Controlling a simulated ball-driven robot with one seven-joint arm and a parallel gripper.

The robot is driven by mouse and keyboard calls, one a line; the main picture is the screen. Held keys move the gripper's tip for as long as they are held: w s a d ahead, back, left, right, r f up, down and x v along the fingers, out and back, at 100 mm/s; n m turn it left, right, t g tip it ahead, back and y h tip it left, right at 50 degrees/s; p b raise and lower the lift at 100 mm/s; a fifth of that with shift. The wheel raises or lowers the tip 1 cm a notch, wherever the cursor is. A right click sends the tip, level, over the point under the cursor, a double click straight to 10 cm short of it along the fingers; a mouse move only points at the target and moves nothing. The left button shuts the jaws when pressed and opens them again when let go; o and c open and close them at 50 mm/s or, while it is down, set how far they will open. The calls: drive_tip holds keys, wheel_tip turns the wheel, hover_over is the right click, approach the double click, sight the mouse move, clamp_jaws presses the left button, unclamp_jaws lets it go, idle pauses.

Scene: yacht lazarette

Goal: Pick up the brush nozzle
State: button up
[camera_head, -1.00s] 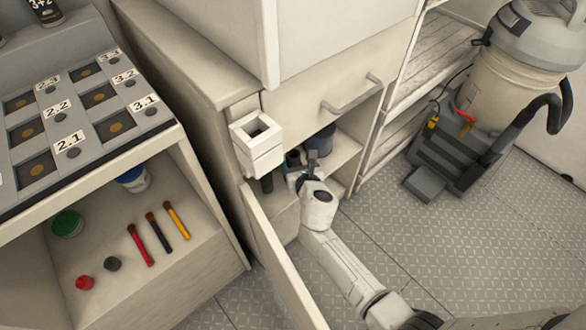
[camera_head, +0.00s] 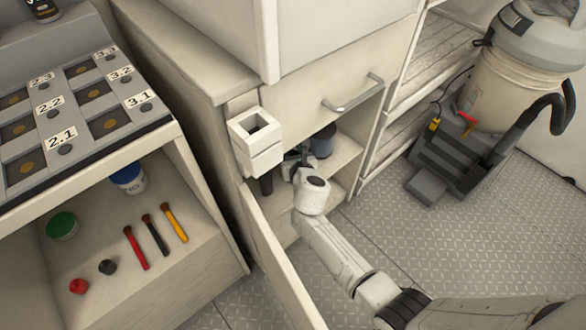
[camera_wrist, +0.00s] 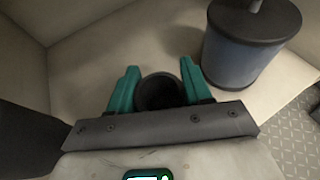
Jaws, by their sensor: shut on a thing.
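In the wrist view, my gripper (camera_wrist: 160,80) has its two teal fingers closed on either side of a black, round, hollow-ended piece, which I take to be the brush nozzle (camera_wrist: 160,93). Only its round end shows, so I cannot see any bristles or tell whether it is clear of the surface below. In the head view, my gripper (camera_head: 292,163) is inside the open cabinet below the drawer, and the nozzle cannot be made out clearly there.
A blue canister with dark ends (camera_wrist: 250,48) stands close right of my gripper. The open cabinet door (camera_head: 282,262) is left of my arm. A white square holder (camera_head: 257,140) juts out at the cabinet's left edge. A vacuum (camera_head: 510,80) stands right; floor between is clear.

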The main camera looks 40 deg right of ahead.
drive_tip(key=c, duration=0.7)
drive_tip(key=shift+c, duration=0.2)
drive_tip(key=shift+r, duration=0.15)
